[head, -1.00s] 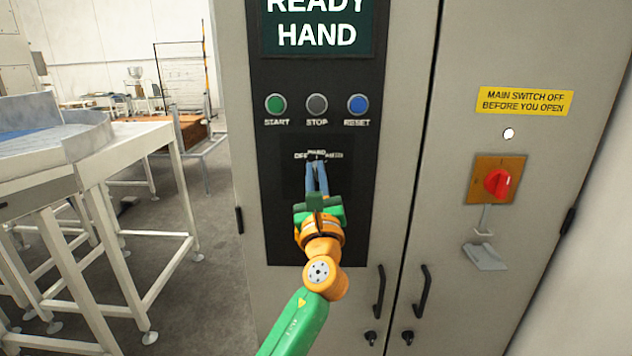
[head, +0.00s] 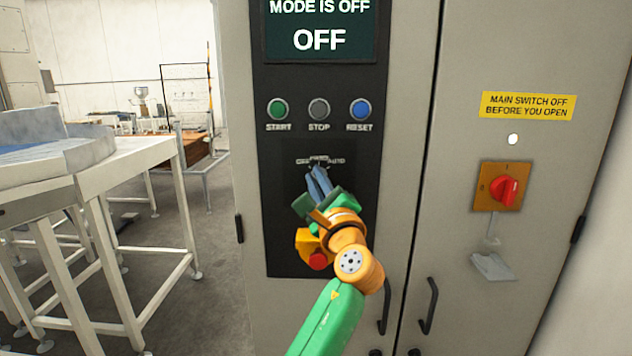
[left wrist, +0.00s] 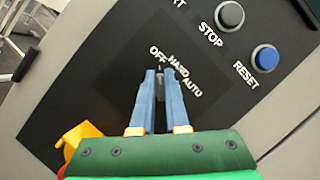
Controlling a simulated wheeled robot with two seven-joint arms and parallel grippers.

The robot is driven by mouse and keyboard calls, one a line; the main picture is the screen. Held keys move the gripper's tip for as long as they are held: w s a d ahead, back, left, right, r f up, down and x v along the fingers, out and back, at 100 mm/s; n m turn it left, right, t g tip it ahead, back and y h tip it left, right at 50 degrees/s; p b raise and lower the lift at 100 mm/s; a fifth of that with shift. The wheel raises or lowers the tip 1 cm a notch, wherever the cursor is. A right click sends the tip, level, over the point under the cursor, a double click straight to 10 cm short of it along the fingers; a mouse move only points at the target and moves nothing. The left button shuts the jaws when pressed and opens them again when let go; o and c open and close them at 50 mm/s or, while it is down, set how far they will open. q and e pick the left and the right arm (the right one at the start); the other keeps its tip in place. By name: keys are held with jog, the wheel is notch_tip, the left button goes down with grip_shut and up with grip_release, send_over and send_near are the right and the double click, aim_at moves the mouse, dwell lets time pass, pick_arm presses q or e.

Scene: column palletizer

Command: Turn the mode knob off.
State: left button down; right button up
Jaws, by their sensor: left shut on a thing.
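The mode knob (left wrist: 160,88) is a small dark knob on the black panel, under the white OFF, HAND and AUTO labels. In the left wrist view it lies between my fingers and is mostly hidden by them. My left gripper (head: 320,180) is shut on it, its blue fingers rolled at a tilt; the fingers also show in the left wrist view (left wrist: 160,90). In the left wrist view the knob's tip points near the OFF label. The display (head: 319,28) reads "MODE IS OFF" and "OFF". My right gripper is not in view.
Green START (head: 278,108), grey STOP (head: 319,108) and blue RESET (head: 360,108) buttons sit above the knob. A red button on a yellow housing (head: 318,260) is below left of my wrist. A red main switch (head: 504,190) is on the right door. White-framed conveyor (head: 150,160) stands left.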

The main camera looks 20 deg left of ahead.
pick_arm(q)
jog(key=shift+f, duration=0.1)
dwell(0.3)
jog(key=c, duration=1)
grip_release()
jog(key=shift+o, duration=0.4)
jog(key=shift+w, duration=0.1)
jog(key=shift+d, duration=0.1)
jog(key=b+v, duration=0.3)
jog(key=v, duration=0.4)
